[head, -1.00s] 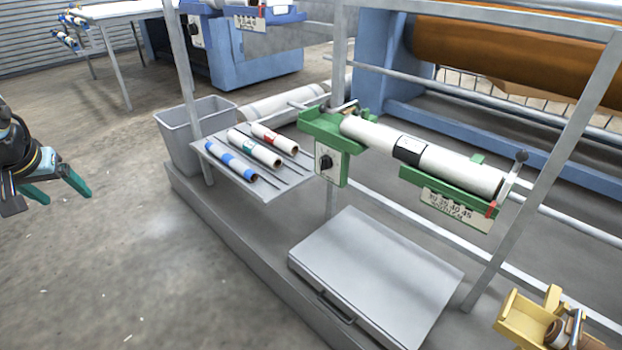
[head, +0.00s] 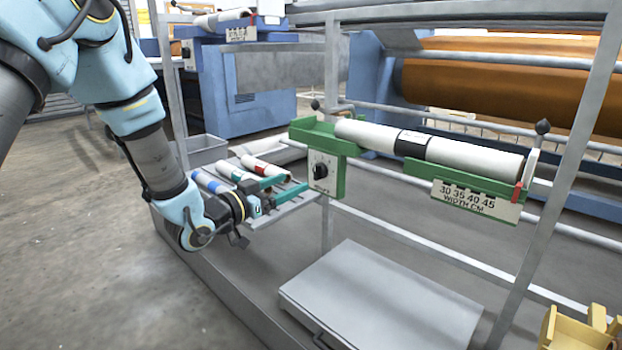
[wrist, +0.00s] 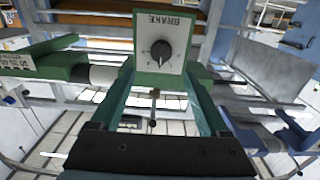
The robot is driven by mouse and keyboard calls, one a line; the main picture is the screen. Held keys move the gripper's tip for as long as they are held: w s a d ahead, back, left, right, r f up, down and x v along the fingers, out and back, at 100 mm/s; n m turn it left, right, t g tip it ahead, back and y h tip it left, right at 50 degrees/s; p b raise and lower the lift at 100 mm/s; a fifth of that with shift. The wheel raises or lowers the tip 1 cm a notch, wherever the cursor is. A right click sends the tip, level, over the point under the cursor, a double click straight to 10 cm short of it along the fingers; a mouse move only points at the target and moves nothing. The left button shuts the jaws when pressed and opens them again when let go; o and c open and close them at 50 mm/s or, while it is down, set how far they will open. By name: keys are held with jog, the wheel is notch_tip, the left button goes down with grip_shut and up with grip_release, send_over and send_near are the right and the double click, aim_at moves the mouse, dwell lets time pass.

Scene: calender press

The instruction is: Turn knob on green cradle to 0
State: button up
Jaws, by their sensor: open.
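The green cradle (head: 341,176) is fixed to the grey frame and carries a white roll (head: 450,154) with a black band. Its black knob (head: 320,171) sits on a white plate on the cradle's left end. In the wrist view the knob (wrist: 161,50) shows on the plate marked BRAKE, upside down; the dial numbers are too small to read. My gripper (head: 290,189) is open, with teal fingers pointing at the plate. In the wrist view the fingers (wrist: 157,85) lie to either side of the knob, apart from it.
A shelf (head: 285,210) with several small rolls lies behind my gripper. A grey bin (head: 203,150) stands behind it. A grey closed box (head: 380,300) sits on the platform below the cradle. A yellow cradle (head: 575,330) is at the lower right. Grey posts and rails surround the cradle.

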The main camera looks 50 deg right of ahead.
aim_at(315, 172)
jog(key=d, duration=0.8)
jog(key=shift+s+d, duration=0.15)
jog(key=shift+s, duration=0.05)
grip_shut()
dwell(0.4)
